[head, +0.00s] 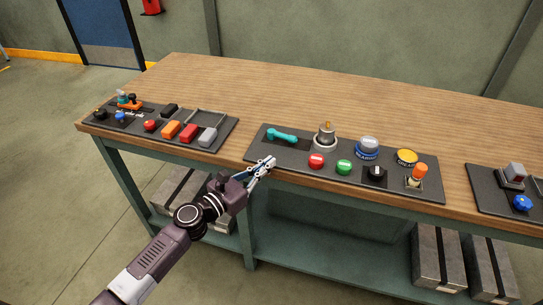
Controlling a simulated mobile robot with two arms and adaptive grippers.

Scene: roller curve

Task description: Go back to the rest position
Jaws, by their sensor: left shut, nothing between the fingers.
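My left gripper (263,167) is shut and empty. Its arm comes in from the lower left, and its fingertips are at the front edge of the workbench (290,75), by the left front corner of the middle control panel (259,151). I cannot tell whether the fingertips touch the panel. My right gripper is not in view.
The middle panel holds a teal handle (282,135), a red button (316,161), a green button (344,167) and other controls. A left panel (222,126) and a right panel (487,190) also lie on the bench. Metal boxes (438,260) stand below. The bench's back is clear.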

